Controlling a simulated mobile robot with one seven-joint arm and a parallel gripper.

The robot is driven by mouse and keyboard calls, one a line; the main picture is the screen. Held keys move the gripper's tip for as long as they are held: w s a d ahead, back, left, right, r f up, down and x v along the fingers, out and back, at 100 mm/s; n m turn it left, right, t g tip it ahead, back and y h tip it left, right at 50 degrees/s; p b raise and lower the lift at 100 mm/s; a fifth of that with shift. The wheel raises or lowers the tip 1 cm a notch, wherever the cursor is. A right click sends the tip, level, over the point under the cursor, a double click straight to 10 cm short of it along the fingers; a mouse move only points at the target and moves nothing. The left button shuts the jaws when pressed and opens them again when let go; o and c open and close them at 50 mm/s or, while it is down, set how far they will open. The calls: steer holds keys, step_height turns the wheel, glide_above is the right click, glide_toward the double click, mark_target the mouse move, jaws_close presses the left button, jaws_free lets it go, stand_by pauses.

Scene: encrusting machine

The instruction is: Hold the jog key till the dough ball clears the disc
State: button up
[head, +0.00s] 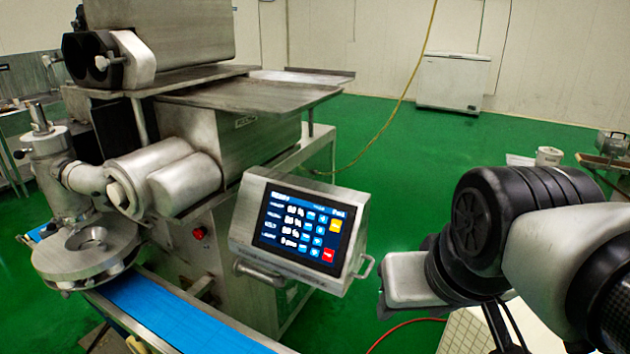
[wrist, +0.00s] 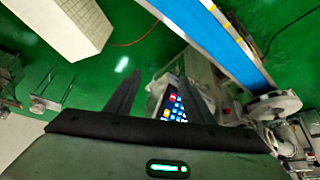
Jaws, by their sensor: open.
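The touch panel (head: 306,228) stands at the middle of the head view, its screen lit with rows of white figures, blue keys, a yellow key (head: 335,226) and a red key (head: 328,255). The key labels are too small to read, so I cannot tell which is the jog key. The screen also shows in the wrist view (wrist: 177,106), between the fingers. My gripper (wrist: 162,74) is open with nothing seen between its fingers, and looks apart from the panel. The round steel disc (head: 88,252) sits over the belt at the left. I see no dough ball.
The blue conveyor belt (head: 175,312) runs from under the disc toward the lower middle. Grab handles stick out below the panel and at its right side (head: 364,266). The steel machine body (head: 235,150) stands behind it.

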jaws_close()
stand_by(1.5)
